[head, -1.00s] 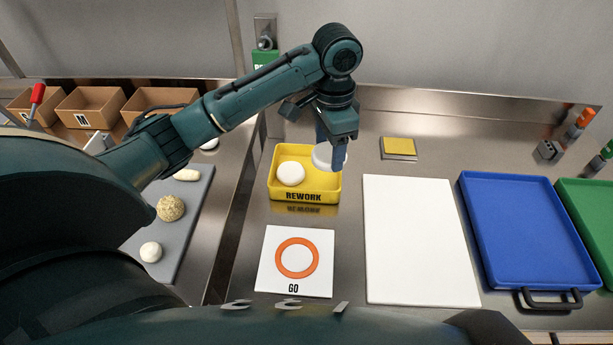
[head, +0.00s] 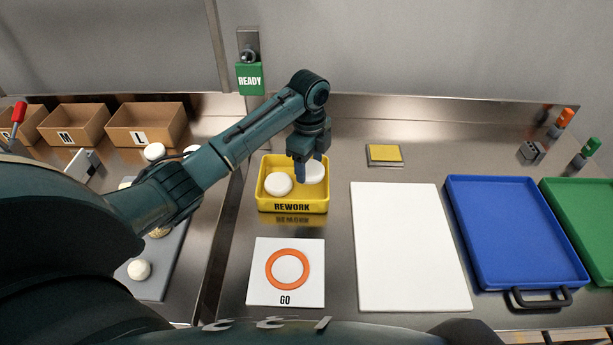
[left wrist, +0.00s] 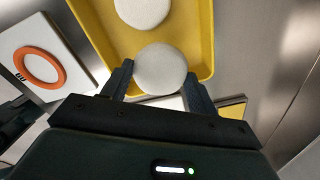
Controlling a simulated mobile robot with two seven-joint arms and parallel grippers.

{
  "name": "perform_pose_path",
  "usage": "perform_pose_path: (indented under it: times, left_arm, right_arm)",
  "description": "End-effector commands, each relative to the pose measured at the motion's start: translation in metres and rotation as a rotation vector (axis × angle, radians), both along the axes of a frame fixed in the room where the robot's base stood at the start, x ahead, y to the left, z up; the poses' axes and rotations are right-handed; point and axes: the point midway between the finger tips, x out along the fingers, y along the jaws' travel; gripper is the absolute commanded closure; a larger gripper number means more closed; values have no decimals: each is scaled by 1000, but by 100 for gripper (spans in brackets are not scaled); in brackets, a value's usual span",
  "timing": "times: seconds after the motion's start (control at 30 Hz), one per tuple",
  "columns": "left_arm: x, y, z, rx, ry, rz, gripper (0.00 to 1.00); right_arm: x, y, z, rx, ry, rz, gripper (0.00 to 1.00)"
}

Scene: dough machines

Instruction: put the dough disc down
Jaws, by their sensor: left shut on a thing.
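My left gripper (head: 307,172) is shut on a white dough disc (head: 314,173) inside the yellow REWORK tray (head: 292,207), at its right side. In the left wrist view the held disc (left wrist: 160,69) sits between the two fingers, over the tray floor. A second white disc (head: 278,184) lies in the tray to the left, apart from the held one. Whether the held disc touches the tray floor is hard to tell. My right gripper is not in view.
In front of the tray lies a white GO card (head: 258,292) with an orange ring. To the right are a white board (head: 405,250), a blue tray (head: 515,235) and a green tray (head: 590,220). A yellow-topped block (head: 385,153) stands behind. Cardboard boxes (head: 147,124) stand at the back left.

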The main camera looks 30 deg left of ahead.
Motion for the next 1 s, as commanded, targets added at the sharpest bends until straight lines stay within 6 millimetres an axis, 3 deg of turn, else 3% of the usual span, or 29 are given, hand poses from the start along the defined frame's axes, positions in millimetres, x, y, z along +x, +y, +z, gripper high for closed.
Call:
perform_pose_path:
  times: [0.37, 0.77, 0.8, 1.0]
  left_arm:
    - [0, 0, -43, 0, 0, 1, 62]
    - [0, 0, -49, 0, -2, 1, 62]
    - [0, 0, -49, 0, -2, 1, 39]
    - [0, 0, -49, 0, -2, 1, 22]
  right_arm:
    - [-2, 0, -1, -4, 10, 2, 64]
    - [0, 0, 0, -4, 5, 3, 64]
    - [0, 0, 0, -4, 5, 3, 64]
    - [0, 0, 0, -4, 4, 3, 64]
